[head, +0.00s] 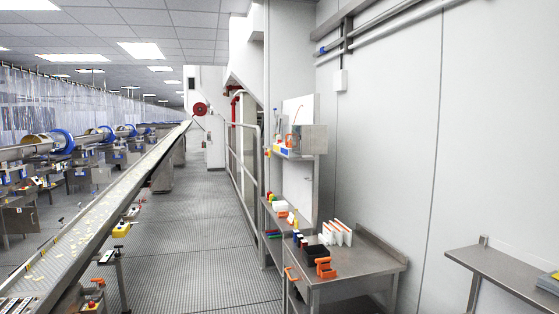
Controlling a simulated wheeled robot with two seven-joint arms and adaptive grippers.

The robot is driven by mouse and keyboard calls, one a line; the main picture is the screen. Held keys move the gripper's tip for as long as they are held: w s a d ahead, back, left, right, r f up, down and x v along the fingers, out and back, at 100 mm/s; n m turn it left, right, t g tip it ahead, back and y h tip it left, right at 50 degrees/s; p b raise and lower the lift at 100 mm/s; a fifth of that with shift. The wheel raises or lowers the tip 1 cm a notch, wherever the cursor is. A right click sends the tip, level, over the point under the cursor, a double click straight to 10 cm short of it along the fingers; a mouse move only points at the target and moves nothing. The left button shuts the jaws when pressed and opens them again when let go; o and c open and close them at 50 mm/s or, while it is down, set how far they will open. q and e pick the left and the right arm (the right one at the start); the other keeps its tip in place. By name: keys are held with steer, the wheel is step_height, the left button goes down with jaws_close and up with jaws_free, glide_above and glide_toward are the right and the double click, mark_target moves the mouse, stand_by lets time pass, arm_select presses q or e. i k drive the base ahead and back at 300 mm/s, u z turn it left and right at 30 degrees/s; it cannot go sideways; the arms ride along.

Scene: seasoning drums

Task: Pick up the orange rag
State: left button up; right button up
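I cannot make out a clear orange rag; several small orange things are in the head view. An orange object (325,268) sits near the front of the steel table (362,264) at the lower right, and its shape is too small to name surely. Another orange item (291,273) is at the table's left edge. A smaller orange patch (283,214) lies on the bench behind, and one more orange item (293,140) is on the wall shelf. Neither of my grippers is in view.
Dark bins (314,252) and white upright boards (338,233) stand on the steel table. A long conveyor (95,215) runs along the left. A metal railing (248,185) borders the walkway. The grated floor (195,260) between is clear. Another steel table (505,270) is far right.

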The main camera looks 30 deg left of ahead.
mark_target(281, 214)
steer(key=u, duration=0.6)
steer(key=i, duration=1.25)
steer(key=u, duration=1.05)
steer(key=i, duration=2)
steer(key=u, duration=0.2)
steer(key=i, duration=2)
steer(key=z, duration=1.05)
steer(key=i, duration=1.35)
steer(key=z, duration=1.1)
